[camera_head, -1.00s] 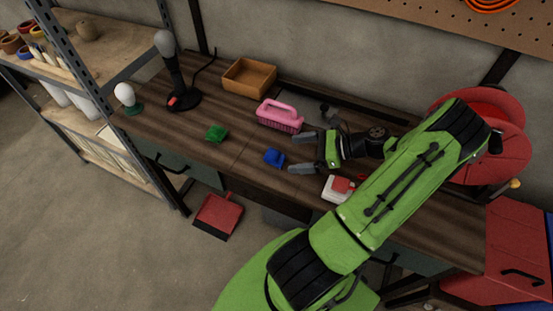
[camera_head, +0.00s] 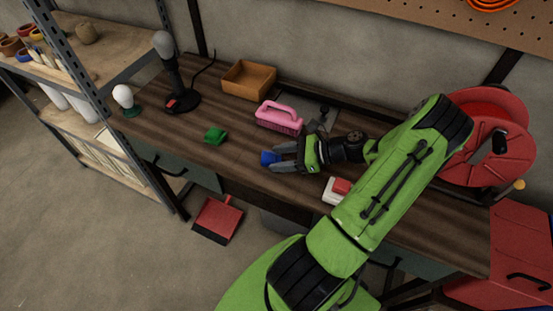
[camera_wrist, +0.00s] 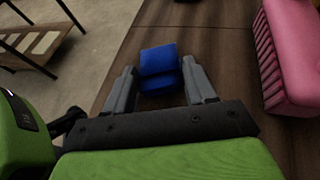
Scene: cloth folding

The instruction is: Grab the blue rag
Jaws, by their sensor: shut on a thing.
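The blue rag (camera_head: 268,157) is a small folded cloth on the dark wooden workbench (camera_head: 330,165), near its front edge. My gripper (camera_head: 276,158) reaches it from the right in the head view, with its fingers closed in on the rag. In the wrist view the rag (camera_wrist: 158,68) sits between the two grey fingertips of my gripper (camera_wrist: 160,82), and part of it sticks out beyond them. Whether the rag touches the bench or is slightly lifted I cannot tell.
A pink brush (camera_head: 280,117) stands close behind my gripper and to the right in the wrist view (camera_wrist: 290,55). A green rag (camera_head: 215,135) lies to the left. A wooden box (camera_head: 249,80) and a black lamp (camera_head: 175,85) are further back. A red-and-white item (camera_head: 337,190) lies near my arm.

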